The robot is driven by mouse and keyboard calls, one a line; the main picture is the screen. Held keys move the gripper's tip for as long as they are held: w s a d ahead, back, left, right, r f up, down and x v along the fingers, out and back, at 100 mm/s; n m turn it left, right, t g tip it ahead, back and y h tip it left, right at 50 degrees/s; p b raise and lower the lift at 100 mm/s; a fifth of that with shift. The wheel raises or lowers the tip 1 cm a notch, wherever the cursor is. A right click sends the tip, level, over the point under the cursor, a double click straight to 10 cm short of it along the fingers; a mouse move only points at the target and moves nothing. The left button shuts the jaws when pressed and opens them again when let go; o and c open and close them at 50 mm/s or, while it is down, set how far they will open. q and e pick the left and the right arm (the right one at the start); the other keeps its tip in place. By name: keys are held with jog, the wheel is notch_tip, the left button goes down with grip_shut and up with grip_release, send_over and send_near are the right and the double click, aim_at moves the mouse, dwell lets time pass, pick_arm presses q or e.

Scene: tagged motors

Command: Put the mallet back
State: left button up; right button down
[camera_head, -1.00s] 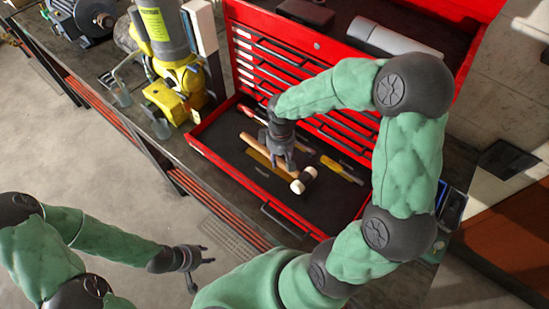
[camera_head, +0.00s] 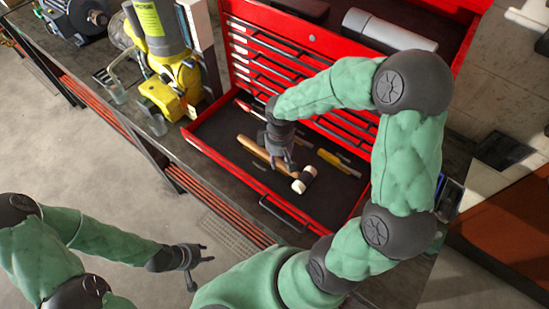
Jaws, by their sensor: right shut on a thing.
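The mallet (camera_head: 250,148) has a light wooden handle and a dark head with pale faces (camera_head: 304,180). It is at the open drawer (camera_head: 222,145) of the red tool chest; I cannot tell whether it touches the drawer floor. My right gripper (camera_head: 279,160) reaches down over the drawer and is shut on the mallet's handle, partly hiding it near the head. My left gripper (camera_head: 197,262) is empty, over the floor at the lower left, its fingers apart.
A red screwdriver (camera_head: 248,108) and yellow-handled tools (camera_head: 333,160) lie in the drawer. A yellow machine (camera_head: 178,85) stands on the workbench left of the chest (camera_head: 300,45). A grey cylinder (camera_head: 388,30) lies on top of the chest.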

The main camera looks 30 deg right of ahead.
jog(key=shift+w+f, duration=0.1)
jog(key=shift+w, duration=0.1)
jog(key=shift+w+d+f, duration=0.2)
jog(key=shift+w+f, duration=0.05)
jog(key=shift+w, duration=0.15)
jog(key=shift+f+b, duration=0.2)
jog(key=shift+b, duration=0.2)
dwell(0.3)
jog(key=shift+f, duration=0.3)
jog(key=c, duration=0.7)
grip_release()
jog(key=shift+c, duration=0.2)
